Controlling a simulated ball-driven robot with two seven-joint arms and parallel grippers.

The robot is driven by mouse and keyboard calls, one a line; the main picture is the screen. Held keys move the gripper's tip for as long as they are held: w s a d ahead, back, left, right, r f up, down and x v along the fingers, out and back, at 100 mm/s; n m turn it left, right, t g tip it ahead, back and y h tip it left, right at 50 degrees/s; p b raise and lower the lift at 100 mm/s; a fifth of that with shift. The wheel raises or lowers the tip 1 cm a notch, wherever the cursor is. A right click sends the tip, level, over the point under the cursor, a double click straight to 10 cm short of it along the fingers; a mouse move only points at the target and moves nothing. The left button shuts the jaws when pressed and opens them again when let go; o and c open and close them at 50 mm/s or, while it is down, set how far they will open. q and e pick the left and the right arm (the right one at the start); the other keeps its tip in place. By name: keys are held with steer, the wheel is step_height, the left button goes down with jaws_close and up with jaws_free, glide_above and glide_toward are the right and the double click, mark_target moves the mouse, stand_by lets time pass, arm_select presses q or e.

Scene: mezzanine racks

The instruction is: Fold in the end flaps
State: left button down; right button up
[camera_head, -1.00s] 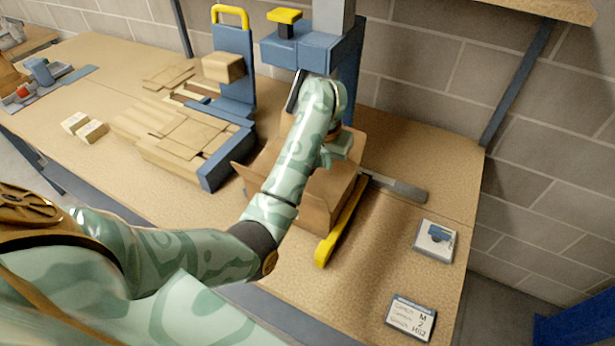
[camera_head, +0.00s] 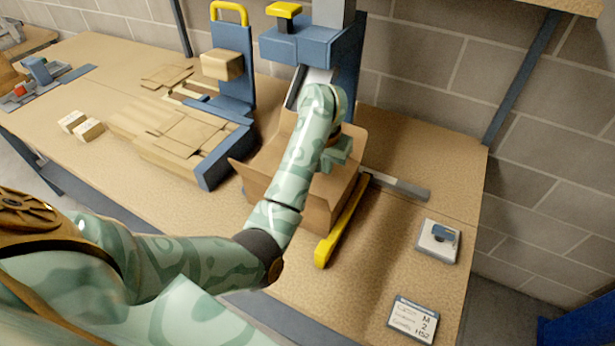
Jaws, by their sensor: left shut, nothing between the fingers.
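An open cardboard carton (camera_head: 318,212) stands on the workbench below the blue press-like machine. One brown flap (camera_head: 248,178) sticks out at its left. My left arm reaches across the carton from the front left. My left gripper (camera_head: 336,158) is over the carton's opening, seen from behind its wrist, shut with nothing in it. The arm hides much of the carton's top and its other flaps. My right gripper is out of view.
A yellow-ended lever (camera_head: 325,250) lies along the carton's right side. Flat carton blanks (camera_head: 180,135) fill a blue-framed holder at left. Two small boxes (camera_head: 88,129), a label card (camera_head: 413,319) and a white pad (camera_head: 438,241) lie on the workbench (camera_head: 385,235). The bench's right front is mostly clear.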

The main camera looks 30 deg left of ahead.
arm_select(q)
steer(key=shift+f+b, duration=0.75)
steer(key=shift+f, duration=0.1)
step_height(320, 180, up, 8)
steer(key=p, duration=0.6)
steer(key=shift+r, duration=0.1)
